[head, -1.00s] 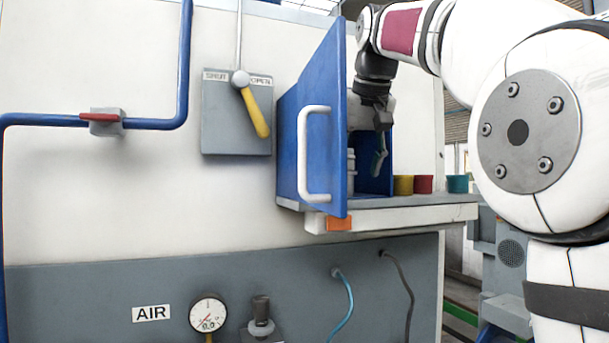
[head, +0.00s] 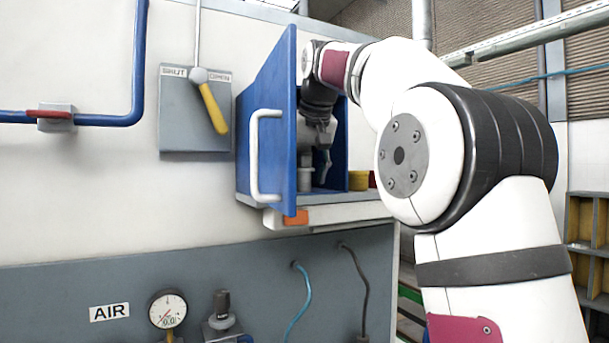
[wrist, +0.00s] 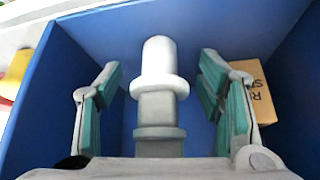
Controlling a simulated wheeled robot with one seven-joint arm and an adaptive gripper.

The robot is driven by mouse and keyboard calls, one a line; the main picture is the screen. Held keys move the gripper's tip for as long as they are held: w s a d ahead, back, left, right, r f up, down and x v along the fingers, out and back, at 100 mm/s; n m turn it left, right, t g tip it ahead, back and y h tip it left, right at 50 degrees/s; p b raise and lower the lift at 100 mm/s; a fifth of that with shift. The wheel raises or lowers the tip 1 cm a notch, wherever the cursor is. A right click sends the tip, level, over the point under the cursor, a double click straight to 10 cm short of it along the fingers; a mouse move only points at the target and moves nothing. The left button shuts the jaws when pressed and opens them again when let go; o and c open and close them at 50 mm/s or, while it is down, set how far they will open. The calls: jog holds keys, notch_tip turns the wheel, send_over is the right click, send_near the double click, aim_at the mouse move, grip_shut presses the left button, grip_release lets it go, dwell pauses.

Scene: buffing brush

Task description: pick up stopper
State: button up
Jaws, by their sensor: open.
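The stopper (wrist: 158,95) shows in the wrist view as a pale piece with a rounded end, a wide flange and a grey stepped body. It stands between the two green-padded fingers of my gripper (wrist: 160,88). The gripper is open, with a visible gap on each side of the stopper. In the head view my gripper (head: 318,158) is inside the blue box, partly hidden by its open door. The grey stopper (head: 305,180) shows just behind the door's edge, close by the fingers.
The blue door (head: 270,125) with its white handle (head: 256,155) stands open left of my arm. Blue walls (wrist: 85,35) close around the gripper. A cardboard box (wrist: 258,90) lies close to the right finger.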

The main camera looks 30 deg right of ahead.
jog(key=c, duration=1.2)
jog(key=shift+r, duration=0.25)
jog(key=shift+c, duration=0.2)
